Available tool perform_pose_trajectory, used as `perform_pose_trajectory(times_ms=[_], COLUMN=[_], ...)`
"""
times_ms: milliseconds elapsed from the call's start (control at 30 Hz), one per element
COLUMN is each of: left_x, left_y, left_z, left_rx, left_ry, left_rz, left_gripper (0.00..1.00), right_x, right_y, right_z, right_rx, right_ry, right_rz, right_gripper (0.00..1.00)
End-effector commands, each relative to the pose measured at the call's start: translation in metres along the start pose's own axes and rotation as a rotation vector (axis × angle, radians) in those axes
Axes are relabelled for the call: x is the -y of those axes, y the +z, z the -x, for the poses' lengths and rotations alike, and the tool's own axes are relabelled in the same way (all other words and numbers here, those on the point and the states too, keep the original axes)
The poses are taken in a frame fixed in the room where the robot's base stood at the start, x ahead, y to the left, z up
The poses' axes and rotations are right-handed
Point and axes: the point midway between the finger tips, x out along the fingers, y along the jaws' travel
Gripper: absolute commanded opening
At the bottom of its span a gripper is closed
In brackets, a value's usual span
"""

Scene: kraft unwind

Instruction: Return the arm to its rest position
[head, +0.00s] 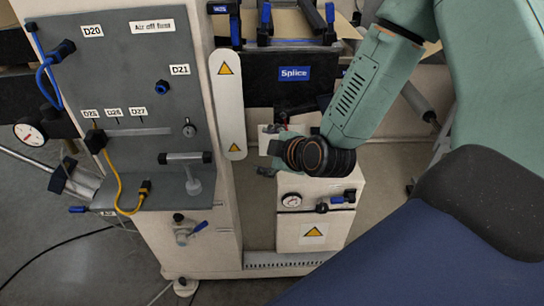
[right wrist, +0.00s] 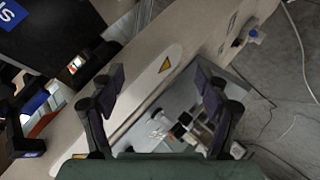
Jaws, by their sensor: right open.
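My right arm (head: 372,85) reaches down from the upper right in the head view, in front of the machine. My right gripper (head: 272,150) is at its end, partly hidden by the dark wrist joint, near the splice panel and above the small white unit. In the right wrist view the two dark fingers of this gripper (right wrist: 161,78) are spread wide, with nothing between them. Behind them are the pale machine frame and a warning triangle, apart from the fingers as far as I can tell. My left gripper is in neither view.
A grey panel (head: 118,75) with labels, a gauge and hoses stands at the left. A pale upright post (head: 228,105) and the black Splice panel (head: 288,93) are close to my right gripper. The white unit (head: 312,235) with a gauge is below.

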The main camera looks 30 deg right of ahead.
Motion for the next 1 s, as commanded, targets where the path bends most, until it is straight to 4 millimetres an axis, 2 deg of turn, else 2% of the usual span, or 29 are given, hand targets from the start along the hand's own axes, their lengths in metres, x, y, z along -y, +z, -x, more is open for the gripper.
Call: perform_pose_trajectory(times_ms=[233, 733, 867, 1000], left_x=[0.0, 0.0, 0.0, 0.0], left_y=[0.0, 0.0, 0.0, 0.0], left_z=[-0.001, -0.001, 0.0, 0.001], left_rx=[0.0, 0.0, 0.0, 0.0], left_ry=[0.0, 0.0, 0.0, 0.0], left_rz=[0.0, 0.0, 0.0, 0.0], left_gripper=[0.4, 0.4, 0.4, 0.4], right_x=[0.011, 0.011, 0.005, -0.01], right_y=[0.003, 0.003, 0.002, -0.003], right_z=[-0.001, 0.0, 0.0, 0.0], right_rx=[0.012, 0.012, 0.007, -0.01], right_ry=[-0.026, -0.026, -0.014, 0.022], right_rz=[-0.029, -0.029, -0.019, 0.019], right_gripper=[0.75, 0.75, 0.75, 0.75])
